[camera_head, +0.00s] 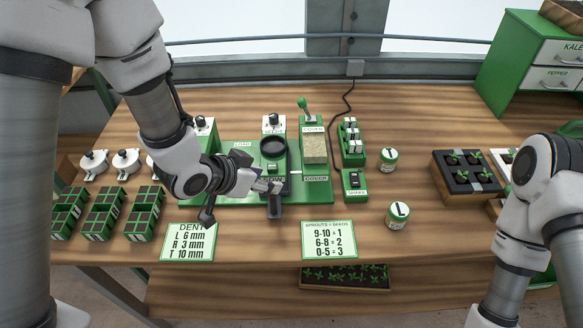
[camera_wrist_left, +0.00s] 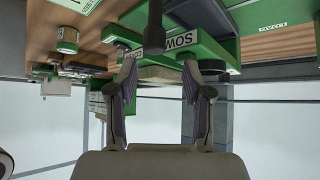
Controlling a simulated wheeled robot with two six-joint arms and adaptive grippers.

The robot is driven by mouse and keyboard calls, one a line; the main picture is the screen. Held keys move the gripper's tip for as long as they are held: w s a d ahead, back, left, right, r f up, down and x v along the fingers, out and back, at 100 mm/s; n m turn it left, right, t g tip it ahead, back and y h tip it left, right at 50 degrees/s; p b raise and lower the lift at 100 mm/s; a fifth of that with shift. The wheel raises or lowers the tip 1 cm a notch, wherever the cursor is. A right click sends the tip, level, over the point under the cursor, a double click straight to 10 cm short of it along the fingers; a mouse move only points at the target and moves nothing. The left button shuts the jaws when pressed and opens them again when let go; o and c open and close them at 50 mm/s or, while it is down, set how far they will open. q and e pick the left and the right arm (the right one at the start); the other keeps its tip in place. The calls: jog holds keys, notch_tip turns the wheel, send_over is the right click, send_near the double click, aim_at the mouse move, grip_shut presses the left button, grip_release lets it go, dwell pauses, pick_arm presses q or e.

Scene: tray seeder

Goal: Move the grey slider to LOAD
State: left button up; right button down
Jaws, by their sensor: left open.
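The grey slider (camera_head: 275,211) sits at the front of the green machine (camera_head: 235,195), at the station labelled SOW, with its dark end toward me. The SOW label (camera_wrist_left: 181,40) shows clearly in the left wrist view, and the LOAD label (camera_wrist_left: 272,28) is at its right edge. My left gripper (camera_head: 268,187) is open beside the slider. In the left wrist view a dark upright bar (camera_wrist_left: 153,28) shows between the fingertips; I cannot tell if they touch it. My right gripper is out of frame.
A DENT card (camera_head: 188,242) and a SPROUTS card (camera_head: 329,240) lie along the front edge. Green cell trays (camera_head: 104,213) stand at left.

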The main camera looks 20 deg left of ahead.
pick_arm(q)
jog(key=f, duration=0.1)
jog(key=w+d+f, duration=0.1)
jog(key=f, duration=0.2)
jog(key=shift+w+d+p, duration=0.25)
jog(key=shift+w+p, duration=0.1)
jog(key=shift+s+r, duration=0.1)
jog(key=shift+s, duration=0.05)
jog(key=shift+s+a+r, duration=0.1)
jog(key=shift+s, duration=0.15)
jog(key=c, duration=0.4)
jog(key=shift+s+r, duration=0.1)
grip_shut()
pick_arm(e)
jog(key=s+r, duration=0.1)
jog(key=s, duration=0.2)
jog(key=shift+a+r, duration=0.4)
